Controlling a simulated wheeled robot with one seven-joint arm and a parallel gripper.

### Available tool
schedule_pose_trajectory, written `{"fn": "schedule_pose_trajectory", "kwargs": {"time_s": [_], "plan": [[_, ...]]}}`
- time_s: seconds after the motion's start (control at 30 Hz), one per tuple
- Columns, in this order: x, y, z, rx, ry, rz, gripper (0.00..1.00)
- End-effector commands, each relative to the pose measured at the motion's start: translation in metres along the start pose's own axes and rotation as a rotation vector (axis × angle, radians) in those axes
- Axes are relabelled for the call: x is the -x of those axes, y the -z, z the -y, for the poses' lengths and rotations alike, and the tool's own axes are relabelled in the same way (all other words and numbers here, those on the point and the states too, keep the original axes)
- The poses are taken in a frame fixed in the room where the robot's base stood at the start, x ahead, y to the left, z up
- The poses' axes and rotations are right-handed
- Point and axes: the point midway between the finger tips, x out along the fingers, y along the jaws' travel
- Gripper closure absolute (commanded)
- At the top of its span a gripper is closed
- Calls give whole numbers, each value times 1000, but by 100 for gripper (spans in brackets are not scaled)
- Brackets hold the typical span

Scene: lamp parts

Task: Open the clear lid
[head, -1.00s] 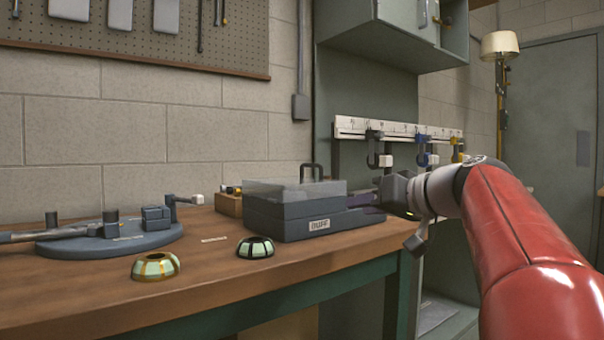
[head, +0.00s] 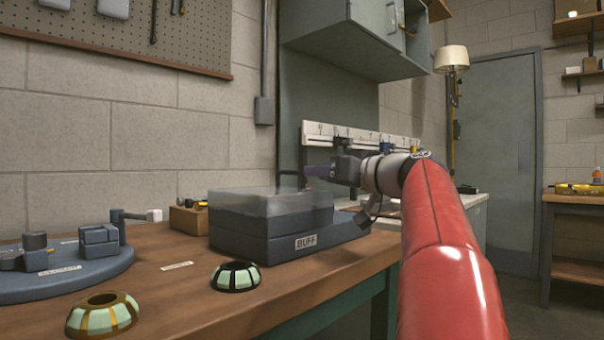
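The clear lid (head: 268,201) lies level on top of a dark grey box labelled BUFF (head: 285,246), on the wooden bench. A dark handle (head: 288,177) stands up behind the lid. My gripper (head: 312,172) is at the end of my red arm, just right of the handle and above the lid's right rear edge.
Two pale green-panelled domed parts, one with a gold rim (head: 103,315) and one with a black rim (head: 236,276), sit in front on the bench (head: 180,296). A round grey fixture (head: 70,270) is at left. A small wooden box (head: 189,217) stands behind. A white rail (head: 360,135) is beyond my gripper.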

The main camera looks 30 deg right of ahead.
Motion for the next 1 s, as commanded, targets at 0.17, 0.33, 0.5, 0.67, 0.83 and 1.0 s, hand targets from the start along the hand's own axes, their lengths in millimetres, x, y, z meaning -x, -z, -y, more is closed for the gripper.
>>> {"fn": "schedule_pose_trajectory", "kwargs": {"time_s": [0.17, 0.33, 0.5, 0.67, 0.83, 1.0], "plan": [[-30, 0, 0, -1, 3, 2, 67], [-46, 0, 0, 0, 1, 2, 67], [-49, 0, 0, 0, 1, 1, 67], [-49, 0, 0, 0, 0, 1, 69], [-49, 0, 0, 0, 0, 1, 91], [-49, 0, 0, 0, 1, 1, 100]]}}
